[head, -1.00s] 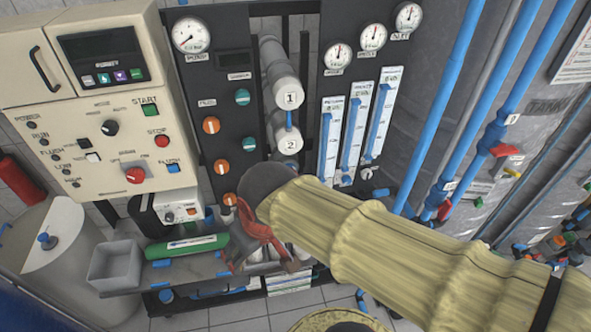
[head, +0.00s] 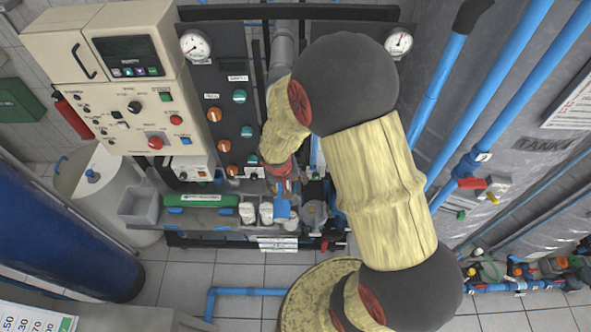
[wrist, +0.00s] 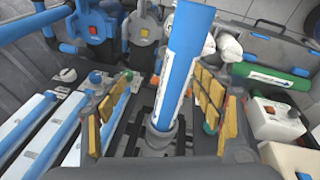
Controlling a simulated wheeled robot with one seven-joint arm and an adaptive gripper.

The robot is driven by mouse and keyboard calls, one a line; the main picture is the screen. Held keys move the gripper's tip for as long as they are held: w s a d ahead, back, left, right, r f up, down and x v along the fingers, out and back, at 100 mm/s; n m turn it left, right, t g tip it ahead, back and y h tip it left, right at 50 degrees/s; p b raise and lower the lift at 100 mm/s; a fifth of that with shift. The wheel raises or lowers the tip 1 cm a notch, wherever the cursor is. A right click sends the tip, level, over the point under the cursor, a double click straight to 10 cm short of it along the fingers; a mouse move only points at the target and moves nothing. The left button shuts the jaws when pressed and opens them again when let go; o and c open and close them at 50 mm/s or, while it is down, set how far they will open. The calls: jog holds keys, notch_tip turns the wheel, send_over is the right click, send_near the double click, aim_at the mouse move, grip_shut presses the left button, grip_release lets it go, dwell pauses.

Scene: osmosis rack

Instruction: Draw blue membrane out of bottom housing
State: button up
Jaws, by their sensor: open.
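The blue membrane (wrist: 181,62) is a blue tube with a white printed label strip, seen large in the wrist view. Its near end sits at a grey ring-shaped housing mouth (wrist: 157,139), and its far end reaches out between my fingers. My gripper (wrist: 166,84) is open, with one yellow-padded finger on each side of the tube. Gaps show beside the tube, so the pads look apart from it. In the head view my gripper (head: 283,188) is low before the panel, with a blue piece (head: 282,208) just below it. My arm hides most of the housings there.
A green labelled cylinder (head: 200,200) and a grey bin (head: 139,205) are on the low shelf at left. White bottles (head: 247,212) stand beside it. Blue-grey pumps (wrist: 97,27) are beyond the tube; flow meters (wrist: 38,135) are close at left in the wrist view. Tiled floor is clear in front.

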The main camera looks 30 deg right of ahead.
jog(key=w, duration=0.1)
jog(key=w+m+t, duration=0.1)
jog(key=w, duration=0.1)
jog(key=shift+r, duration=0.35)
jog(key=shift+w+a+m+t, duration=0.35)
jog(key=shift+w+m, duration=0.15)
jog(key=shift+m, duration=0.3)
jog(key=shift+d+f, duration=0.1)
jog(key=shift+f, duration=0.2)
jog(key=shift+b+x, duration=2)
jog(key=shift+x, duration=1.4)
jog(key=shift+b+x, duration=1.85)
jog(key=shift+x, duration=0.15)
jog(key=shift+c, duration=0.9)
